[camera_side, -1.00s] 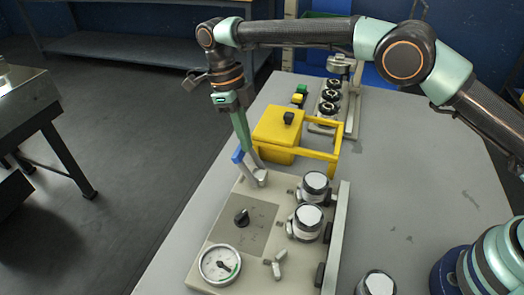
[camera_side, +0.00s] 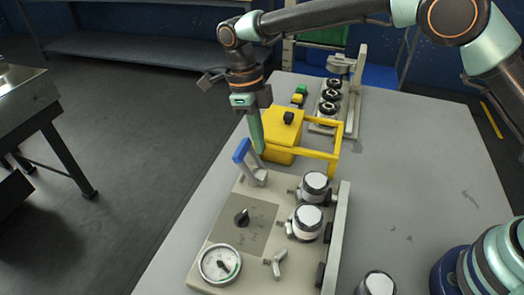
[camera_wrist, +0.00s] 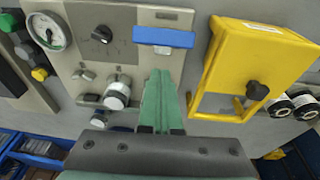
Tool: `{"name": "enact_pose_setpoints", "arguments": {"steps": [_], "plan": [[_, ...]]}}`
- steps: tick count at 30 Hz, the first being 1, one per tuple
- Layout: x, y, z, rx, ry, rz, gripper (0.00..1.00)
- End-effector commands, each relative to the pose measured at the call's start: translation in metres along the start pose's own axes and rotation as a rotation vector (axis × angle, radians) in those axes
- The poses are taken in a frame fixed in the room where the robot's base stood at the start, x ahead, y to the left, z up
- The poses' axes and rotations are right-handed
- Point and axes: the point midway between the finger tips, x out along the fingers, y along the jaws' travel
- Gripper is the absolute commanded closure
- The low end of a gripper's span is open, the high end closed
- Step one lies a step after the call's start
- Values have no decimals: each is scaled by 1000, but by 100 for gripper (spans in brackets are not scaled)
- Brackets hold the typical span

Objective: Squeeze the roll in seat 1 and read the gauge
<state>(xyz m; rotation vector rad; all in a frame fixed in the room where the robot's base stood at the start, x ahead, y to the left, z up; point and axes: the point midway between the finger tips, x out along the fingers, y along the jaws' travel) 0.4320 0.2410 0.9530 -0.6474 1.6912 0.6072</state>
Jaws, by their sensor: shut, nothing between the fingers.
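A grey panel (camera_side: 205,262) on the table holds a round gauge (camera_side: 220,264) at its front left; the reading is too small to tell. Two white-topped rolls (camera_side: 315,182) (camera_side: 307,219) stand in clamp seats on its right side. I cannot tell which seat is 1. A lever with a blue handle (camera_side: 242,150) stands at the panel's far end. My gripper (camera_side: 260,151) is shut and empty, with green fingers pointing down just right of the blue handle. The wrist view shows its fingers (camera_wrist: 160,75) below the blue handle (camera_wrist: 163,37), with the gauge (camera_wrist: 47,30) at upper left.
A yellow box with an open frame (camera_side: 275,137) stands close behind and right of my gripper. A black knob (camera_side: 241,217) and a wing-shaped handle (camera_side: 277,263) sit on the panel. Another white-topped roll (camera_side: 376,284) stands at the front.

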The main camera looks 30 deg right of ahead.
Motion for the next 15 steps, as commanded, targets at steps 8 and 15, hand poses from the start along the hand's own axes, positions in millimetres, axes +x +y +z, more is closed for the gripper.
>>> {"name": "enact_pose_setpoints", "arguments": {"steps": [8, 15], "plan": [[9, -1, -30, 2, -1, 4, 100], [14, -2, -39, -2, -90, -22, 100]]}}
